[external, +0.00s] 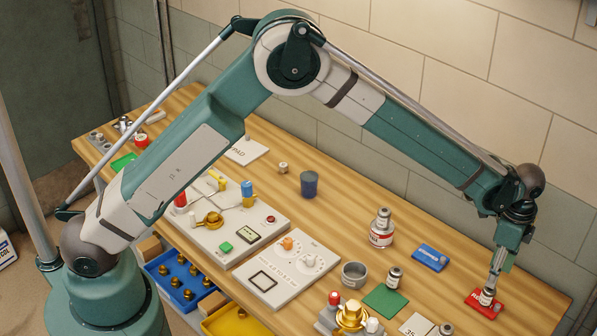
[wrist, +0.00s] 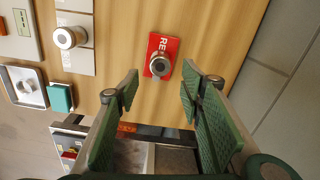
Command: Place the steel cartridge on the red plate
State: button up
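A small steel cartridge (external: 487,296) with a pale label stands on the red plate (external: 494,312) at the right end of the bench. In the wrist view the cartridge (wrist: 159,64) shows its round steel top, seen from above, and covers part of the red plate (wrist: 171,45) and its white lettering. My gripper (external: 493,281) is just above the cartridge in the external view. In the wrist view my gripper (wrist: 160,88) is open, its two green fingers wide apart. The cartridge lies beyond the gap between the fingertips, and neither finger appears to touch it.
A similar cartridge (external: 394,276) stands by the green plate (external: 378,302). A blue plate (external: 428,256), a labelled steel bottle (external: 382,232) and a grey cup (external: 354,274) are nearby. Bare wood lies around the red plate.

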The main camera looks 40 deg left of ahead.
jog(key=shift+r, duration=1.8)
jog(key=shift+a, duration=0.1)
